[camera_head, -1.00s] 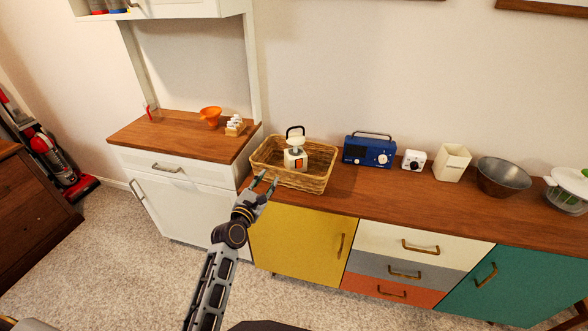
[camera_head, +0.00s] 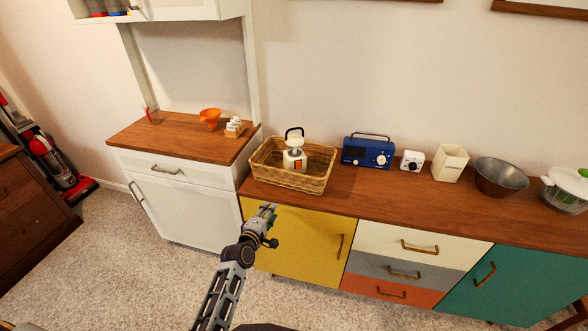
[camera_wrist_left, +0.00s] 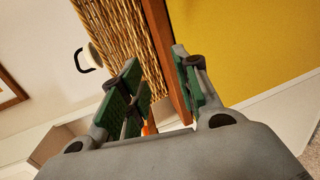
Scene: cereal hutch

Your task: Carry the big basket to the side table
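The big wicker basket (camera_head: 318,180) stands upright on the left end of the wooden sideboard top (camera_head: 400,200). A white lantern-like item (camera_head: 294,160) with a dark handle stands inside it. My left gripper (camera_head: 269,210) is in front of the yellow door, below and apart from the basket's front side. In the left wrist view its two green-padded fingers (camera_wrist_left: 160,92) are apart with nothing gripped. The basket's woven wall (camera_wrist_left: 122,40) shows beyond them. My right gripper is not in view. I cannot tell which piece of furniture is the side table.
A blue radio (camera_head: 369,151), a small white device (camera_head: 412,161), a cream container (camera_head: 450,163) and a metal bowl (camera_head: 500,177) stand right of the basket. A white hutch (camera_head: 185,195) adjoins on the left. Dark wooden furniture (camera_head: 30,205) is at far left.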

